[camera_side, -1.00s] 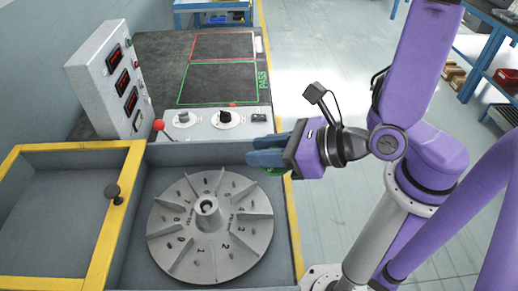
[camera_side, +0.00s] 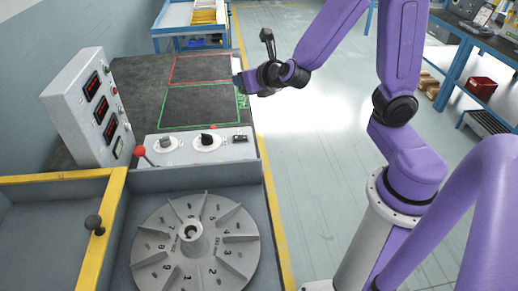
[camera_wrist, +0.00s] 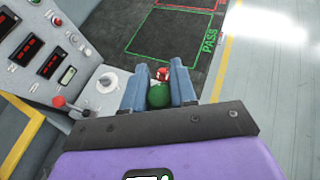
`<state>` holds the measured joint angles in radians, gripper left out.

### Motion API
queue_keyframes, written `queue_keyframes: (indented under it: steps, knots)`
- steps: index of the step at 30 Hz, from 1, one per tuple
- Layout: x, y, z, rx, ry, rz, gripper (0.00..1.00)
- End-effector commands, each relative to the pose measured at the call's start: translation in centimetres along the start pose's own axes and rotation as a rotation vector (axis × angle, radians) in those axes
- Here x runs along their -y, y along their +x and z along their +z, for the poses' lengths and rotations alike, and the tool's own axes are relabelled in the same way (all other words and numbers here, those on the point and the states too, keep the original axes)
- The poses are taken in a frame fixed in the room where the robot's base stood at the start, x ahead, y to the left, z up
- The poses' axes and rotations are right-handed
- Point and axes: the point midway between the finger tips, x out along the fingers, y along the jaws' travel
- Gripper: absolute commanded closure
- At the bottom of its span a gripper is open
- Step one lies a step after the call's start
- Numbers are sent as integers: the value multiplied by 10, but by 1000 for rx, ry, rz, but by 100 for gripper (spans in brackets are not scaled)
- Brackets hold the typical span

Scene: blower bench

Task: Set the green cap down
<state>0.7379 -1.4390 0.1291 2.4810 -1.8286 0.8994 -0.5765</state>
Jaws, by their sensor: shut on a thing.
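The green cap (camera_wrist: 159,96) is between the two blue-grey fingers of my gripper (camera_wrist: 160,80) in the wrist view. The gripper is shut on it. In the side view my gripper (camera_side: 238,76) is up beside the right edge of the dark bench top, near the green-outlined PASS area (camera_side: 198,107). The cap cannot be made out there. The PASS area also shows in the wrist view (camera_wrist: 165,38), ahead of the fingers. I cannot tell the cap's exact height above the bench.
A red-outlined area (camera_side: 200,69) lies behind the PASS area; both look empty. The control panel (camera_side: 185,146) with knobs and a red-balled lever (camera_side: 141,151) is in front. A grey meter box (camera_side: 83,105) stands left. A finned disc (camera_side: 193,250) sits in the near bay.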

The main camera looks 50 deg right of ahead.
Motion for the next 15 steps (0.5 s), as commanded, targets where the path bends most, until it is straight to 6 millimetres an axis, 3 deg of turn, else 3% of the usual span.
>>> queue_keyframes:
  steps: [15]
  knots:
    - [3, -20, 45, 2, 13, -21, 100]
